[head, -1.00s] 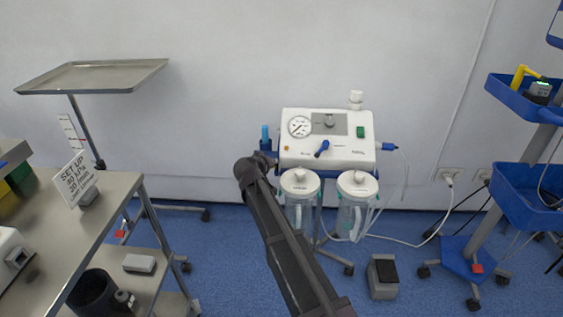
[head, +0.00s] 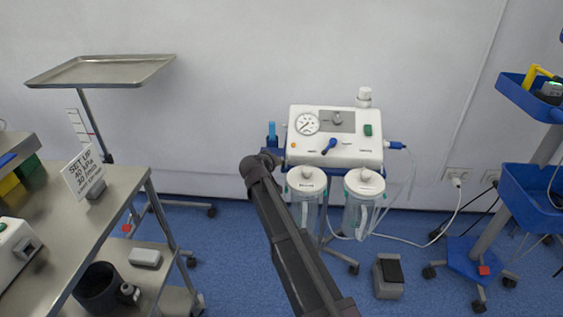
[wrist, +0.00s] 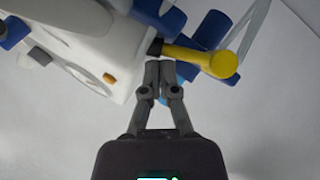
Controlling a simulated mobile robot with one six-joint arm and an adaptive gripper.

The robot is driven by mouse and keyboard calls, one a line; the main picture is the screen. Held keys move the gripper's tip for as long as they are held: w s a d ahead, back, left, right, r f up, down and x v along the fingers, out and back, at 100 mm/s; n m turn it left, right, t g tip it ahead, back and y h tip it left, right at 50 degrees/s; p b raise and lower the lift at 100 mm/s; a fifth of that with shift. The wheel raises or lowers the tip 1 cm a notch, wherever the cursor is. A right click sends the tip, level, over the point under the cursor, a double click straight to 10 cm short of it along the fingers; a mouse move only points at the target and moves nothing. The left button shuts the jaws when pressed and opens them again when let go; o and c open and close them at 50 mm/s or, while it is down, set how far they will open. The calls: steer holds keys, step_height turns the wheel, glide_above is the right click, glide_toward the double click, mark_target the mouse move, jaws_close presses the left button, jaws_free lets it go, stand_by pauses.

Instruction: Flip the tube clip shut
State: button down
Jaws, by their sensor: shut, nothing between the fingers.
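The white suction unit (head: 335,150) stands by the wall, and its casing fills the upper left of the wrist view (wrist: 125,45). A yellow lever-like piece with a rounded end (wrist: 205,61) sticks out from a dark mount on its side. It may be the tube clip, but I cannot tell for sure. Blue parts (wrist: 212,29) lie behind it; a blue piece also shows left of the unit in the head view (head: 271,131). My gripper (wrist: 163,64) is shut and empty, fingertips just below the yellow piece; contact is unclear. In the head view my arm hides the fingertips.
Two clear canisters (head: 306,188) hang below the unit. A steel table (head: 125,185) with a set-up sign (head: 82,172) is at left, and a tray stand (head: 100,70) is behind it. A blue cart (head: 530,195) stands at right. A grey pedal (head: 388,275) lies on the floor.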

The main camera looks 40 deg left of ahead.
steer(key=shift+r, duration=0.1)
steer(key=s+r+p, duration=0.8)
steer(key=s, duration=0.2)
steer(key=shift+s+d, duration=0.2)
steer(key=shift+d, duration=0.1)
stand_by(0.7)
